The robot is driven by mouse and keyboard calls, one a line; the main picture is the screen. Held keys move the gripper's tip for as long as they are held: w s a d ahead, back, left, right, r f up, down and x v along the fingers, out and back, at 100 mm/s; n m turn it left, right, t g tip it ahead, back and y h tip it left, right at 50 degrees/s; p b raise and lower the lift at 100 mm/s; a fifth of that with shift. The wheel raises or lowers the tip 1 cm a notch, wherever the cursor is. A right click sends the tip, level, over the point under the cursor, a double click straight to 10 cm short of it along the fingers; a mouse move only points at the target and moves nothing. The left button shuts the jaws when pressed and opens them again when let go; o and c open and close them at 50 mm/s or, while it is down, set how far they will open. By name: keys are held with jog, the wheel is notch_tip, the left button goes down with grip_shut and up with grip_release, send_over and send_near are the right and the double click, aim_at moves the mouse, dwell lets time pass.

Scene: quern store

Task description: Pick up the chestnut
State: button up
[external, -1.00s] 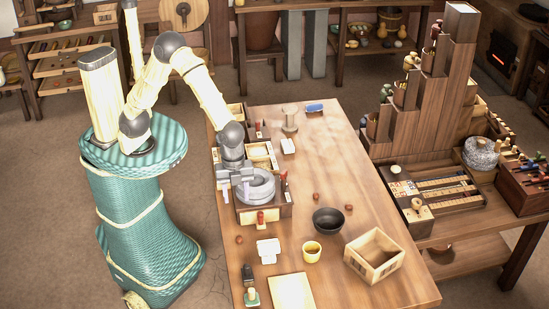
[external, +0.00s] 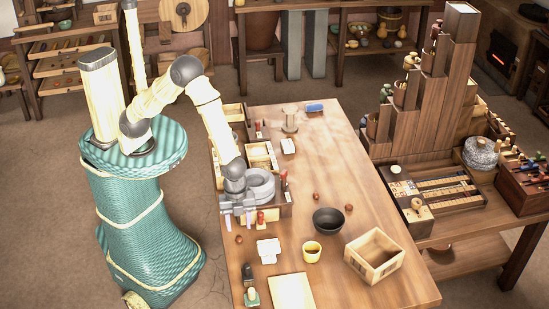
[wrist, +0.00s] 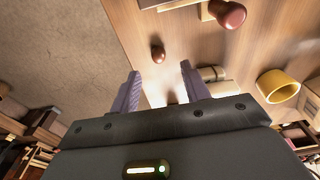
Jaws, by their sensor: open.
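Several small brown chestnuts lie on the wooden table. One chestnut (external: 239,239) is near the table's left edge, just below my gripper (external: 238,221) in the external view. In the wrist view a chestnut (wrist: 158,54) lies beyond my open, empty fingertips (wrist: 160,74), apart from them. Two more chestnuts, one (external: 316,196) and another (external: 349,207), lie near the black bowl. My gripper is above the table's left edge, in front of the grey stone quern.
The grey quern (external: 261,184) on its wooden base stands close behind my gripper. A red-knobbed drawer (external: 261,217) faces front. A white stand (external: 268,249), yellow cup (external: 312,251), black bowl (external: 328,220) and wooden crate (external: 374,257) stand to the right.

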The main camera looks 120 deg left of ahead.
aim_at(239, 237)
jog(key=shift+w+d+f, duration=0.1)
jog(key=shift+d+f, duration=0.05)
jog(key=shift+f, duration=1.15)
jog(key=shift+d+f, duration=0.1)
jog(key=shift+f, duration=1.2)
grip_shut()
